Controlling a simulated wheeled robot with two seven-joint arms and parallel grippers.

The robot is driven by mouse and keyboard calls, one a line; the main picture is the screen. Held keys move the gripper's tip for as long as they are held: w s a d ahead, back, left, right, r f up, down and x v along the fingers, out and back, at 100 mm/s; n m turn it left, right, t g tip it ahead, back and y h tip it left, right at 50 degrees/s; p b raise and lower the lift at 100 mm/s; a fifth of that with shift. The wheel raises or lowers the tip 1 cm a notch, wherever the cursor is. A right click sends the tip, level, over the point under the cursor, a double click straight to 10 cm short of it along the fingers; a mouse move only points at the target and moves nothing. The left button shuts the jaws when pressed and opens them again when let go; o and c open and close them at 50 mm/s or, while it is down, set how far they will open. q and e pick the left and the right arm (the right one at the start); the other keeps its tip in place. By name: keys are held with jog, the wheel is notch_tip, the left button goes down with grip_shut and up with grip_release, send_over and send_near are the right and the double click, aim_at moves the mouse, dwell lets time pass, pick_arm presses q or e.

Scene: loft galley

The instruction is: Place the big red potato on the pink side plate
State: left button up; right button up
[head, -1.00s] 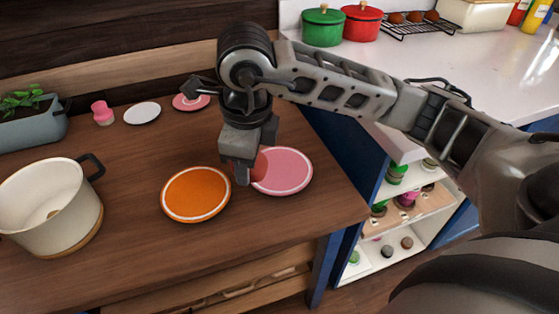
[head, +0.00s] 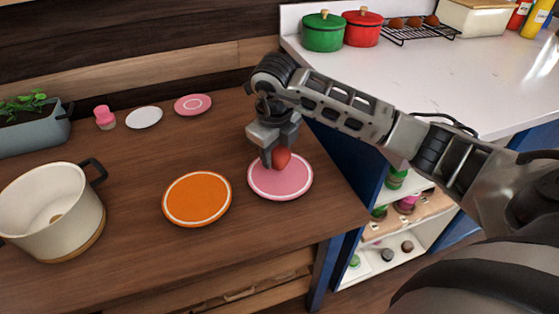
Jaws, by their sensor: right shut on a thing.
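The big red potato (head: 283,157) is between the fingers of my right gripper (head: 275,160), which is shut on it. The potato is over the pink side plate (head: 287,187), above its back half. I cannot tell whether the potato touches the plate. The fingers and the gripper body hide part of the potato. The pink plate has a white ring and lies flat on the wooden counter. My left gripper is not in view.
An orange plate (head: 197,199) lies just left of the pink plate. A cream pot (head: 50,212) stands at the far left. A small pink plate (head: 192,104), a white plate (head: 144,117) and a pink shaker (head: 105,118) are at the back. The counter (head: 335,205) ends right of the pink plate.

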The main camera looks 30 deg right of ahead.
aim_at(278, 151)
jog(key=shift+w+d+f, duration=0.3)
jog(key=shift+d+f, duration=0.15)
jog(key=shift+f, duration=0.15)
jog(key=shift+w+d+f+p, duration=0.1)
jog(key=shift+d+f+p, duration=0.1)
jog(key=shift+f, duration=0.8)
jog(key=shift+w+d+f+p, duration=0.1)
jog(key=shift+d+f, duration=0.05)
jog(key=shift+f, duration=0.85)
jog(key=shift+f, duration=0.1)
jog(key=o, duration=1)
jog(key=shift+o, duration=0.2)
jog(key=r, duration=0.3)
jog(key=s+r, duration=0.1)
jog(key=r, duration=0.3)
jog(key=a+r, duration=0.1)
jog(key=r, duration=0.3)
jog(key=shift+s+a, duration=0.1)
jog(key=shift+s, duration=0.1)
jog(key=shift+s+a+r, duration=0.1)
jog(key=shift+r, duration=0.45)
